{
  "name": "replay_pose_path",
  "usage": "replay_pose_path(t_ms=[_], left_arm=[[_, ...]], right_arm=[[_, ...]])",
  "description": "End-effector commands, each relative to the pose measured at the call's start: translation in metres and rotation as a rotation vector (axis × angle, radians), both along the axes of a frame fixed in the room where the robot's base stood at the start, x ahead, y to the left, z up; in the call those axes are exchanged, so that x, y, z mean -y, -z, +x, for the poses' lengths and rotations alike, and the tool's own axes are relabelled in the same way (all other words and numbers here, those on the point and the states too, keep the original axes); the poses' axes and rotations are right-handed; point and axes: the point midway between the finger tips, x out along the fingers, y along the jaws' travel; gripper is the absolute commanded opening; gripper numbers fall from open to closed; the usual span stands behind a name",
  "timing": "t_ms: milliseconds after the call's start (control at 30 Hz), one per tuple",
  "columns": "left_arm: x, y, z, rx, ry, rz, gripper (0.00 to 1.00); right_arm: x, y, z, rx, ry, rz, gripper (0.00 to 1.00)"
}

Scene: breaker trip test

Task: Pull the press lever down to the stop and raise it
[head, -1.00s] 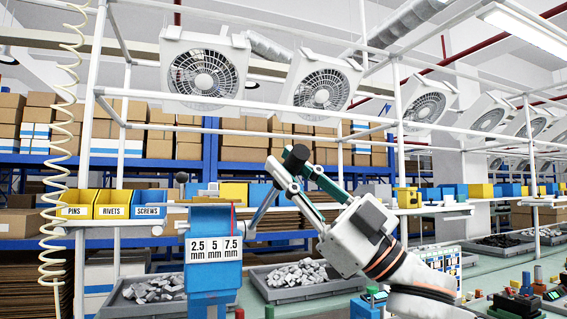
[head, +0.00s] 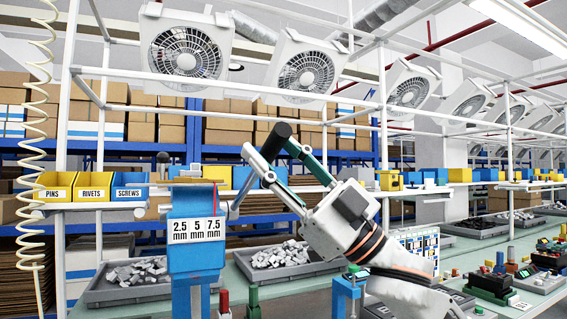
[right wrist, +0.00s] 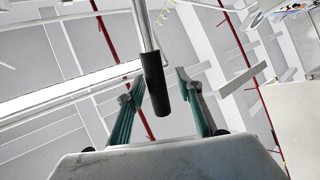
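The blue press (head: 196,250) stands left of centre in the head view, with a 2.5, 5, 7.5 mm label on its front. Its grey lever slants up to the right from the press and ends in a black grip (head: 273,144). My right gripper (head: 270,158) is at the lever's upper end, its fingers spread on either side of the grip. In the right wrist view the black grip (right wrist: 157,88) shows between the two green fingers (right wrist: 160,95), with gaps on both sides. My left gripper is not in view.
Grey trays of metal parts (head: 127,284) stand on the green bench behind the press. Yellow and blue bins (head: 92,187) sit on a shelf at left. Red and green posts (head: 253,300) stand right of the press. Control boxes (head: 490,283) are at the far right.

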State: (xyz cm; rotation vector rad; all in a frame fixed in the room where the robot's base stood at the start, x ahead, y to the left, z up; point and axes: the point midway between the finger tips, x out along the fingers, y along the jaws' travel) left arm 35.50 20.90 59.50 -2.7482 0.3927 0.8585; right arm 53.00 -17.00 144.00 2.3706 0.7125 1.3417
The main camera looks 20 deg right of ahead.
Motion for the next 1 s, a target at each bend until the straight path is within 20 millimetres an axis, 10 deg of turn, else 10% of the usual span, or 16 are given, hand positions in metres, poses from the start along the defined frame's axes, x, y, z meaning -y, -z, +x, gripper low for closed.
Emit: replay_pose_path(t_ms=[1000], left_arm=[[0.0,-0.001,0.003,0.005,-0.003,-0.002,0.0]], right_arm=[[0.065,0.082,-0.049,-0.003,0.0,-0.001,0.36]])
